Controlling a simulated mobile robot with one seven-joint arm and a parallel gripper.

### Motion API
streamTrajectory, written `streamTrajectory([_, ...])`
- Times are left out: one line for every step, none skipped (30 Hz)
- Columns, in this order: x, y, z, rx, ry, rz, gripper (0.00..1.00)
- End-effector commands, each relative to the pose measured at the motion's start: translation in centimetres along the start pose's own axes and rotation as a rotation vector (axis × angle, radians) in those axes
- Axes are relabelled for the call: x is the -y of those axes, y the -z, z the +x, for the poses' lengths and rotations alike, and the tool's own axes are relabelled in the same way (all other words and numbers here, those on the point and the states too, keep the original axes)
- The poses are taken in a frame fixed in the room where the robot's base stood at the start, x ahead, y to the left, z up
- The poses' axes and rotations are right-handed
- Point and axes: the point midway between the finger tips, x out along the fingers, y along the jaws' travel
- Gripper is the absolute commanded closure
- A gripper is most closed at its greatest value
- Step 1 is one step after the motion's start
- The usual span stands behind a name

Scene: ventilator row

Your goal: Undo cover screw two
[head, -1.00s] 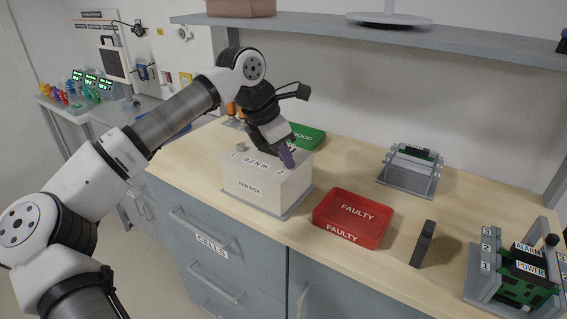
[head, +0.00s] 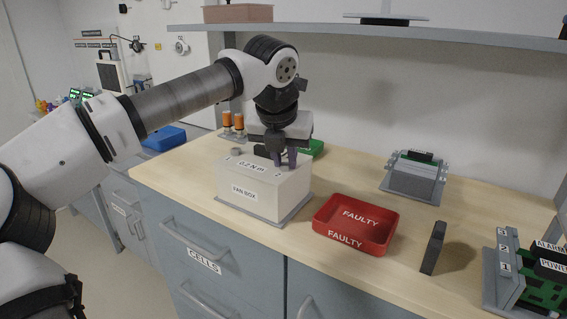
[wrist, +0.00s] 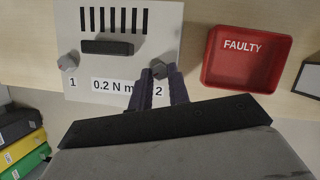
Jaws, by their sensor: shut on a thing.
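The fan box (head: 246,198) is a pale box with a "0.2 N m" label on its top, standing on a grey base on the bench. Cover screw two (wrist: 160,68) is a grey knob beside the "2" on the cover (wrist: 122,68). My gripper (head: 284,164) points down at the right end of the box top. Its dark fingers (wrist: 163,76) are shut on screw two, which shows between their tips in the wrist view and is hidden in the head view. Cover screw one (wrist: 68,61) sits by the "1"; it also shows in the head view (head: 236,152).
A red FAULTY tray (head: 355,222) lies right of the box. A dark upright block (head: 433,248) and a grey stand (head: 413,176) are further right. A shelf (head: 400,35) runs above the bench.

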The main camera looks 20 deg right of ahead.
Motion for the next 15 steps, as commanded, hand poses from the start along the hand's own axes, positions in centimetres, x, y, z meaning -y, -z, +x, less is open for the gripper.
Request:
streamTrajectory([0.03,0.03,0.12,0.001,-0.011,-0.021,1.00])
streamTrajectory([0.05,0.02,0.10,0.001,-0.016,-0.034,1.00])
streamTrajectory([0.07,0.00,0.07,0.001,-0.022,-0.049,1.00])
streamTrajectory([0.09,0.00,0.05,0.001,-0.026,-0.059,1.00])
streamTrajectory([0.10,-0.01,0.04,0.001,-0.030,-0.069,1.00])
streamTrajectory([0.11,-0.02,0.03,0.001,-0.033,-0.079,1.00])
streamTrajectory([0.12,-0.02,0.02,0.001,-0.036,-0.086,1.00])
streamTrajectory([0.12,-0.03,0.02,0.001,-0.038,-0.093,1.00])
streamTrajectory([0.13,-0.03,0.01,0.001,-0.041,-0.099,1.00])
streamTrajectory([0.14,-0.03,0.00,0.001,-0.043,-0.103,1.00])
streamTrajectory([0.14,-0.03,-0.01,0.001,-0.044,-0.106,1.00])
streamTrajectory([0.15,-0.04,-0.02,0.001,-0.045,-0.110,1.00])
streamTrajectory([0.15,-0.04,-0.03,0.000,-0.046,-0.112,1.00])
streamTrajectory([0.15,-0.04,-0.03,0.000,-0.047,-0.113,1.00])
streamTrajectory([0.15,-0.04,-0.04,0.000,-0.047,-0.115,1.00])
